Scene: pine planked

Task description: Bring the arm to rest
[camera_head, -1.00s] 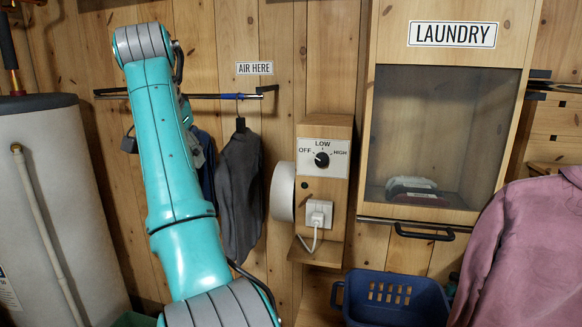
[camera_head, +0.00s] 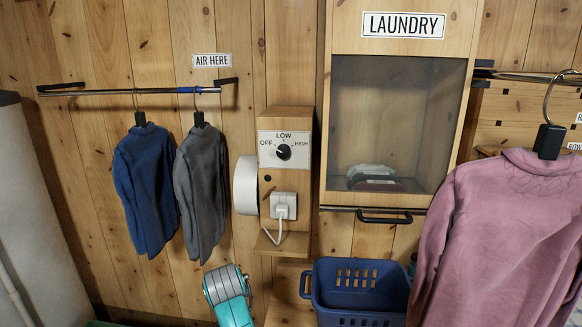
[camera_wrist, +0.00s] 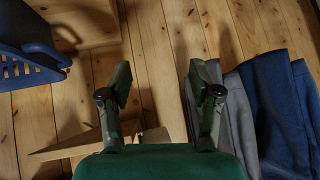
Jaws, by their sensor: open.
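My gripper (camera_wrist: 160,80) is open in the wrist view, with its two dark fingers apart and nothing between them. Pine planks show behind the gap. The grey garment (camera_wrist: 234,110) and the blue garment (camera_wrist: 277,110) are to the right of the fingers. The blue basket (camera_wrist: 30,45) is at the upper left. In the head view only a teal and grey part of my arm (camera_head: 230,297) shows at the bottom, left of the basket; the gripper is out of that picture.
A blue sweater (camera_head: 148,190) and a grey one (camera_head: 200,190) hang from the left rail (camera_head: 90,92). The dial box (camera_head: 285,175), the laundry cabinet (camera_head: 330,45), the blue basket (camera_head: 360,315) and a pink sweater (camera_head: 500,230) stand to the right. A pale tank (camera_head: 35,220) is at left.

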